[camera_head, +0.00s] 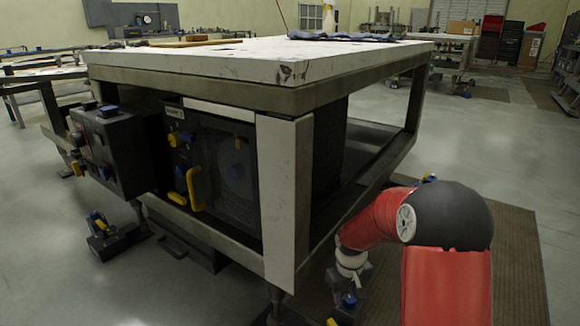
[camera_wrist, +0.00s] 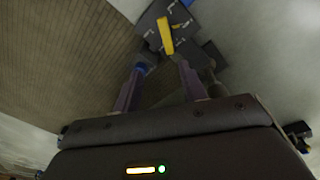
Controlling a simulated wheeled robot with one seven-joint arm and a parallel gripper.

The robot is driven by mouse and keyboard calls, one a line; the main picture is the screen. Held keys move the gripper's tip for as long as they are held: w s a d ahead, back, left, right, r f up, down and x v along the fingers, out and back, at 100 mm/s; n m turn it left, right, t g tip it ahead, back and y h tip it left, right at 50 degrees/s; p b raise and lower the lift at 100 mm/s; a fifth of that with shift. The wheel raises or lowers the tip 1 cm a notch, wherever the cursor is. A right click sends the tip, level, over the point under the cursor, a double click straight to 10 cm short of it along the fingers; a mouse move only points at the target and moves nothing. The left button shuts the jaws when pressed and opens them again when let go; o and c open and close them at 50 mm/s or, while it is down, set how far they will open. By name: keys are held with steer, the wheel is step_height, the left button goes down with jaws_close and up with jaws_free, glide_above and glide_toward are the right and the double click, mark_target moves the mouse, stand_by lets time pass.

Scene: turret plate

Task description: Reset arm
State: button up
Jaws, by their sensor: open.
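My gripper (camera_wrist: 160,72) is open in the wrist view, with two purple-grey fingers apart and nothing visible held between them. Beyond the fingertips is a dark grey part with a yellow bar (camera_wrist: 166,36); I cannot tell how far off it is. A blue piece (camera_wrist: 146,67) shows by the left finger. In the head view my red arm reaches down at the lower right. My gripper (camera_head: 346,296) is low there, beside the near corner of the workbench (camera_head: 282,80), and its fingers are hard to make out. No turret plate can be clearly identified.
Under the bench is a dark machine (camera_head: 228,165) with a yellow handle (camera_head: 196,188). A control box (camera_head: 118,150) juts out at left. A small dark device (camera_head: 112,238) stands on the floor. A brown mat (camera_head: 520,250) lies at right, with open floor beyond.

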steer(key=s+r+m+t+p, duration=0.1)
steer(key=s+r+p, duration=0.1)
steer(key=s+r, duration=0.55)
steer(key=s+r+m+t+p, duration=0.1)
steer(key=s+r, duration=0.3)
steer(key=r, duration=0.6)
steer(key=s+r+m+t+p, duration=0.1)
steer(key=s+r+p, duration=0.1)
steer(key=s+r, duration=0.55)
steer(key=s+r+m+t+p, duration=0.1)
steer(key=s+r, duration=0.4)
steer(key=s, duration=0.3)
steer(key=shift+a+r+t+y+p, duration=0.3)
steer(key=shift+a+t+p, duration=0.05)
steer(key=shift+t+p, duration=0.05)
